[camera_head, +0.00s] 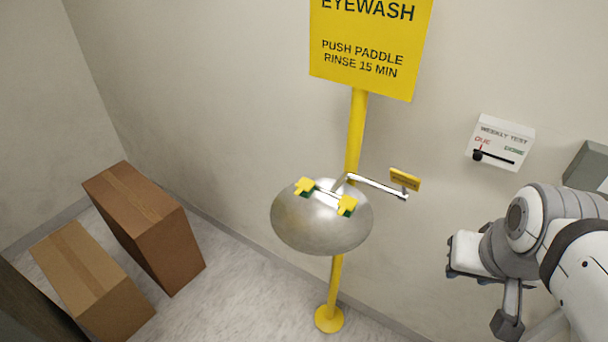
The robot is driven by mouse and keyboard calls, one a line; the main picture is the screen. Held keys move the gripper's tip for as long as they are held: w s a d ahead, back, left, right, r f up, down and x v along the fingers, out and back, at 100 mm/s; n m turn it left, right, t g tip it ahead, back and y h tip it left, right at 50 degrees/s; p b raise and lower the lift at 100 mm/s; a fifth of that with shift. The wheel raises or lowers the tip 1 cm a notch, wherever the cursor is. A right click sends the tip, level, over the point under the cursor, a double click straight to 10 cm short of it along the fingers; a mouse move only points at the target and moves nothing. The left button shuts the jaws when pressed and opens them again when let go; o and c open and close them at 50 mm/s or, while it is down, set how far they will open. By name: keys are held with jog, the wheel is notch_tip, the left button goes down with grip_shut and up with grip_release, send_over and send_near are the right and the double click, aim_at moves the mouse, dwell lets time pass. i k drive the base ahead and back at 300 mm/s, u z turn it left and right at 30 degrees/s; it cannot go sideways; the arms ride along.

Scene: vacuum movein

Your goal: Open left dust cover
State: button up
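The eyewash station has a round metal bowl (325,232) on a yellow post. Two small yellow caps with green parts sit on the pipe over the bowl. The left dust cover (304,186) is the yellow cap near the bowl's left rear rim and looks seated on its green nozzle. The right dust cover (348,204) sits near the bowl's right side. My gripper (455,272) is at the right, well apart from the bowl and both covers. Its fingers are small and partly hidden, so I cannot tell their opening.
A metal arm with a yellow paddle (405,180) sticks out right of the bowl. A yellow eyewash sign (370,45) hangs above. A weekly test box (500,143) is on the wall. Two cardboard boxes (160,245) stand on the floor at left.

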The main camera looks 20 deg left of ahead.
aim_at(306, 184)
jog(key=i, duration=0.85)
jog(key=u, duration=1.3)
